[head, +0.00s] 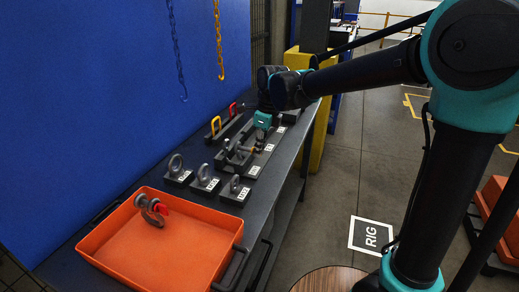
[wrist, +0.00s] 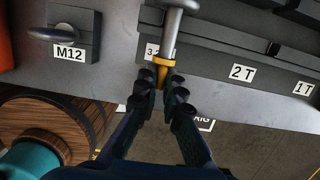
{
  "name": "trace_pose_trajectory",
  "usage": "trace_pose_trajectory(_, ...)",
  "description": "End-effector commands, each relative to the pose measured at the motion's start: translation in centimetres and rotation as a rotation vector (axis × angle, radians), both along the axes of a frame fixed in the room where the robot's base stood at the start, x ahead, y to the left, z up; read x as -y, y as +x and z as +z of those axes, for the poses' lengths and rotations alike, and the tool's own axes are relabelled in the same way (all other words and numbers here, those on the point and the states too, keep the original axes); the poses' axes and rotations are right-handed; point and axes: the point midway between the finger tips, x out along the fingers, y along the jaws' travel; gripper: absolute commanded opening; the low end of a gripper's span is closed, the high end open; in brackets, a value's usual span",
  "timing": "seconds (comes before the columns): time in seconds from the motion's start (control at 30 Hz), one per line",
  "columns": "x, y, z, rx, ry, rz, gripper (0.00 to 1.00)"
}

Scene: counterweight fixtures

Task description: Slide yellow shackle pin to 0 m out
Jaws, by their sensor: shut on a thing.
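The yellow shackle pin (wrist: 163,65) shows in the wrist view as a grey shank with a yellow collar and yellowish end. My gripper (wrist: 164,86) is shut on its yellow end, with one finger on each side. The grey shank runs up from the fingers to a wider grey part at the top edge of the view. In the head view my gripper (head: 260,132) is low over the row of dark fixtures (head: 240,153) on the bench. The fingertips and the pin are too small to tell apart there.
An orange tray (head: 112,248) with a grey shackle and red pin (head: 152,208) sits on the bench's near end. Ring blocks (head: 203,184) stand behind it. A labelled M12 block (wrist: 72,30) and 2T plate (wrist: 242,72) flank the pin. Chains (head: 219,50) hang on the blue wall.

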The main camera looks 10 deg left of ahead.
Motion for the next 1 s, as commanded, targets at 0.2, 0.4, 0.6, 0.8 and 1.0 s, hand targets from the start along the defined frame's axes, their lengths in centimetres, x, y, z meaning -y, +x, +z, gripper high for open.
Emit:
trace_pose_trajectory(0.2, -0.4, 0.1, 0.0, 0.000, 0.000, 0.001, 0.00)
trace_pose_trajectory(0.4, -0.8, 0.1, 0.0, 0.000, 0.001, 0.001, 0.00)
trace_pose_trajectory(0.6, -1.1, 0.2, 0.0, 0.000, 0.001, 0.001, 0.00)
trace_pose_trajectory(0.8, -1.5, 0.2, 0.0, 0.000, 0.001, 0.000, 0.00)
trace_pose_trajectory(1.0, -1.8, 0.3, 0.0, 0.000, 0.001, 0.000, 0.00)
